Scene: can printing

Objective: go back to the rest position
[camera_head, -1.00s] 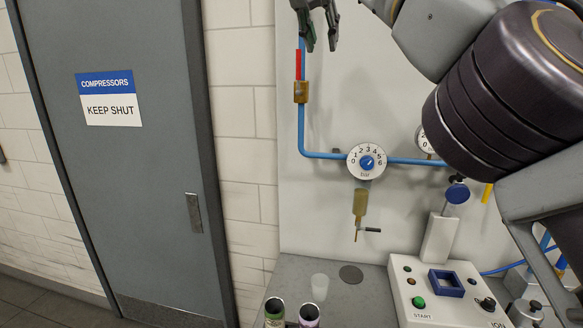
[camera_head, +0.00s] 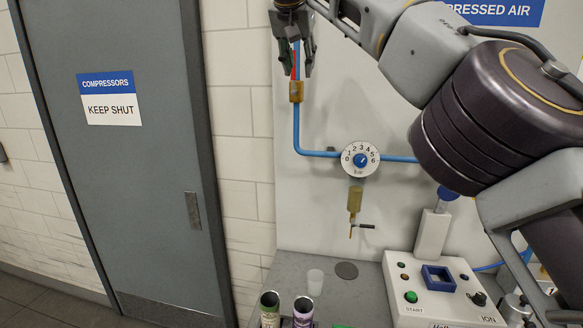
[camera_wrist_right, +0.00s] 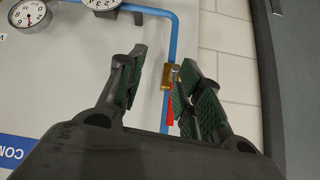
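My right gripper (camera_head: 309,72) is at the top of the head view, in front of the blue pipe and just above the brass valve (camera_head: 296,91). In the right wrist view its two dark green-padded fingers (camera_wrist_right: 160,75) are spread apart with nothing held between them. The brass valve and its red lever (camera_wrist_right: 169,108) show in the gap between the fingers, and the lever lies along the pipe. In the head view the gripper partly hides the red lever. I cannot tell how far the fingers are from the wall. My left gripper is not in view.
A blue pipe (camera_head: 297,130) runs to a round gauge (camera_head: 360,159) on the white panel. Below, the grey bench holds a control box (camera_head: 436,306), a translucent cup (camera_head: 315,282) and two cans (camera_head: 270,308). A grey door (camera_head: 130,200) stands left.

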